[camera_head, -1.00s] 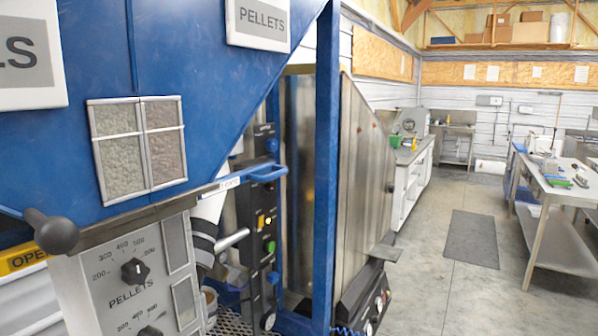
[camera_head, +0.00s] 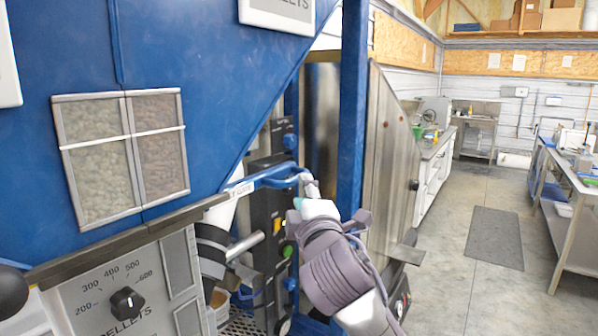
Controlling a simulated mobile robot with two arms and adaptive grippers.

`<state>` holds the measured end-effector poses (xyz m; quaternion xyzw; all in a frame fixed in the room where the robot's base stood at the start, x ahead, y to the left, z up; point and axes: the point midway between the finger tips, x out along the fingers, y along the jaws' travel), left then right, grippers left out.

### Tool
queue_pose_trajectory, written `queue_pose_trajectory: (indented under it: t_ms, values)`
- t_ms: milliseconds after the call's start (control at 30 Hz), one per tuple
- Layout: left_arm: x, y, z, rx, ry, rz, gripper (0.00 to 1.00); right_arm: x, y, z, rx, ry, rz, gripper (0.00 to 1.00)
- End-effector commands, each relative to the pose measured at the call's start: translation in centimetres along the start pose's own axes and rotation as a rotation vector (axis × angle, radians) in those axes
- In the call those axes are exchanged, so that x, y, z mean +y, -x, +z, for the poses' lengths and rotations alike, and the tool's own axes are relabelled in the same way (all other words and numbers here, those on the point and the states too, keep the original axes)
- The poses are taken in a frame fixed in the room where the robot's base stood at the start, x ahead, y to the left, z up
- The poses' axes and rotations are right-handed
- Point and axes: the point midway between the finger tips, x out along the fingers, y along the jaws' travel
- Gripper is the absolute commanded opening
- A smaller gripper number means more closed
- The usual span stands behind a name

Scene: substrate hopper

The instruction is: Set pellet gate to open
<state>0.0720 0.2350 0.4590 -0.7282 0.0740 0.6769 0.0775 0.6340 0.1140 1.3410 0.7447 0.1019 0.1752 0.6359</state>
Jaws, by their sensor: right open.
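The pellet gate handle (camera_head: 265,180) is a blue loop-shaped pull sticking out to the right below the blue hopper (camera_head: 225,85). A white label, partly hidden, sits at its left end. My right gripper (camera_head: 307,184) reaches up from the lower right, with its fingertips at the handle's right end. It is open; the frames do not show clearly whether the fingers are around the handle or just beside it. My left gripper is not in view.
A dial panel marked PELLETS (camera_head: 126,302) is at lower left, with a black ball knob (camera_head: 10,291) at the left edge. A blue post (camera_head: 353,110) stands just behind my right gripper. Open floor with a dark mat (camera_head: 495,238) lies to the right.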

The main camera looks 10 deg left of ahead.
Motion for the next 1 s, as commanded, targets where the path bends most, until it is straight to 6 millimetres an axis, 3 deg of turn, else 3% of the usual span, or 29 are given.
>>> queue_pose_trajectory:
  t_ms: [200, 400, 833, 1000]
  values:
    - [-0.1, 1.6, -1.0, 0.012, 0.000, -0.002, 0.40, 0.3, -4.2, 0.0, -0.002, -0.001, -0.002, 0.41]
    - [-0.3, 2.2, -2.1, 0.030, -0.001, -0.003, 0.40, 0.1, -6.3, 0.0, -0.001, -0.002, 0.000, 0.41]
    - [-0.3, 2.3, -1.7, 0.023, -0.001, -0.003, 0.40, 0.0, -7.1, 0.0, 0.001, -0.003, 0.000, 0.41]
    - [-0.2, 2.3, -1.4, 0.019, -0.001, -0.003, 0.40, 0.0, -7.1, 0.0, 0.001, -0.003, 0.000, 0.13]
